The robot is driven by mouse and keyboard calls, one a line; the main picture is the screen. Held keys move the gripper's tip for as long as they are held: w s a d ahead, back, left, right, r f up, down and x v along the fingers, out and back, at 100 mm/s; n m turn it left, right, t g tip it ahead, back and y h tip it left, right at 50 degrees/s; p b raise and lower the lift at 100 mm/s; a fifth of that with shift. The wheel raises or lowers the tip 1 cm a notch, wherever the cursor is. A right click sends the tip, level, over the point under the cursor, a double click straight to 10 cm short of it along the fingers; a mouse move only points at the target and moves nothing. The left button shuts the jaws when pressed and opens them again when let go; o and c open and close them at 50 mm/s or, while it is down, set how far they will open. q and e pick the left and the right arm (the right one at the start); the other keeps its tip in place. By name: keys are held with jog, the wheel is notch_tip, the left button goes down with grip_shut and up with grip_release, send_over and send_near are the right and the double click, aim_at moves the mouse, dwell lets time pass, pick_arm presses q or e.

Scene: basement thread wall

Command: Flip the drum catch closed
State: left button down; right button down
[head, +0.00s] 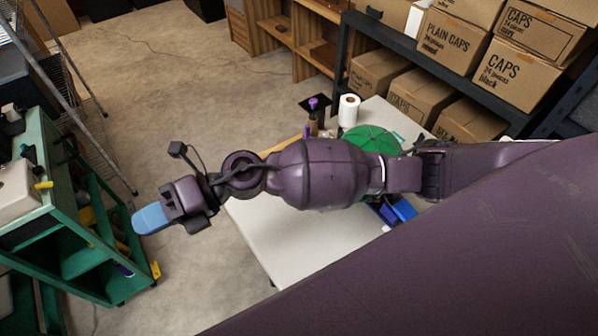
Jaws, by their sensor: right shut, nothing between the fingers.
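My right arm reaches in from the right across the head view. Its gripper (152,218) has blue fingertips that are together, with nothing seen between them. It hangs over the floor, apart from the green cart (105,262) at the left. I cannot make out a drum catch for certain. A round green thing (368,138) lies on the white table (270,238), partly hidden behind my arm; I cannot tell whether it belongs to the drum. My left gripper is not in view.
A pale device (18,190) with a yellow handle stands on the cart. A paper roll (349,110) and a purple-topped bottle (313,118) stand on the table's far side. Cardboard boxes (450,44) fill dark shelving at upper right. The concrete floor (170,80) beyond is clear.

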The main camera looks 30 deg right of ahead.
jog(key=w+d+r+m+t+h, duration=0.2)
jog(key=w+d+r+m+t, duration=0.15)
jog(key=m+t, duration=0.5)
jog(key=w+d+r+m+t+h, duration=0.1)
jog(key=w+d+r+m+t, duration=0.15)
jog(key=d+m+t, duration=0.45)
jog(key=d+f+m+t+h, duration=0.2)
jog(key=d+f+m+h, duration=0.4)
jog(key=d+m+h, duration=0.7)
jog(key=s+d+f+m+g+h, duration=0.1)
jog(key=s+d+f+m+g, duration=0.45)
jog(key=s+f, duration=0.25)
jog(key=s+d+f+m+g+h, duration=0.2)
jog(key=s+d+f+m+g, duration=0.3)
jog(key=s+f, duration=0.3)
jog(key=shift+w+d+f+m+t+y, duration=0.2)
jog(key=shift+f+t, duration=0.65)
jog(key=shift+f, duration=0.55)
jog(key=shift+w+d+f+m+t+y, duration=0.1)
jog(key=shift+w+d+f+t+y, duration=0.15)
jog(key=shift+f+t, duration=0.85)
jog(key=shift+w+d+f+m+t+y, duration=0.15)
jog(key=shift+f+t, duration=0.4)
jog(key=shift+f, duration=1.15)
